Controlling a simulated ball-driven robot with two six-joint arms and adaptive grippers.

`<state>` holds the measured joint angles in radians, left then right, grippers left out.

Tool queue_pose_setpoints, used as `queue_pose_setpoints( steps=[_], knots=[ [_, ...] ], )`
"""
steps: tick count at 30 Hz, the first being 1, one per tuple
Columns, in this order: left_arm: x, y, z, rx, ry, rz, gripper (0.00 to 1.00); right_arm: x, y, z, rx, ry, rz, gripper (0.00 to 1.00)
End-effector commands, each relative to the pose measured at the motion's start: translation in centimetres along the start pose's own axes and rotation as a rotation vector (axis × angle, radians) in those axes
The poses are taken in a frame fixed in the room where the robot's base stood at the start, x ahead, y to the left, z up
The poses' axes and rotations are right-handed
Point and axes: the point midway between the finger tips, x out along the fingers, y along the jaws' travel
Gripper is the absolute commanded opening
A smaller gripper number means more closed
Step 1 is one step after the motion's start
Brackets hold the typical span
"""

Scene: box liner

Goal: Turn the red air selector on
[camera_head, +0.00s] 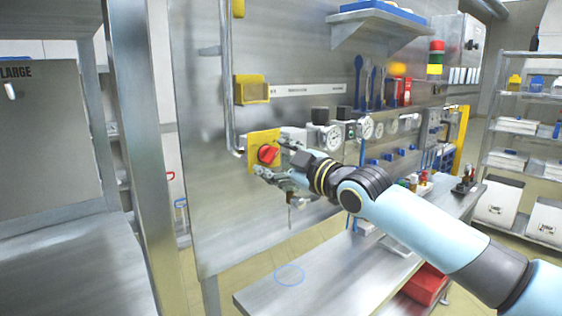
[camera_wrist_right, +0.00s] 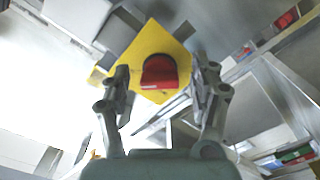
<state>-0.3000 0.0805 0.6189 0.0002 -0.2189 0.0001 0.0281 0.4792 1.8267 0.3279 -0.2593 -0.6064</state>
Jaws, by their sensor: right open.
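The red air selector (camera_head: 267,154) is a red knob on a yellow plate (camera_head: 262,138), mounted on the upright metal panel. In the right wrist view the red knob (camera_wrist_right: 159,72) sits in front of the yellow plate (camera_wrist_right: 152,42), between and beyond my fingers. My right gripper (camera_head: 262,174) is just below and to the right of the knob in the head view. It also shows in the right wrist view (camera_wrist_right: 160,88), open, with one finger on each side of the knob. I cannot tell whether a finger touches it. My left gripper is not in view.
Gauges (camera_head: 332,137) and fittings line the panel to the right of the selector. A vertical pipe (camera_head: 228,80) runs above it on the left. A metal bench (camera_head: 300,290) lies below. A yellow bin (camera_head: 251,89) hangs above the selector.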

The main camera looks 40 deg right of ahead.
Motion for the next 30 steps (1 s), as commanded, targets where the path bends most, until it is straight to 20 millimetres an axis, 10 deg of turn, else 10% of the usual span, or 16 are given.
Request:
queue_pose_setpoints(
  steps=[30],
  knots=[
    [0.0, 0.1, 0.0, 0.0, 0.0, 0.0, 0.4, -11.4, -0.1, 0.2, -0.005, -0.005, -0.004, 0.62]
  ],
)
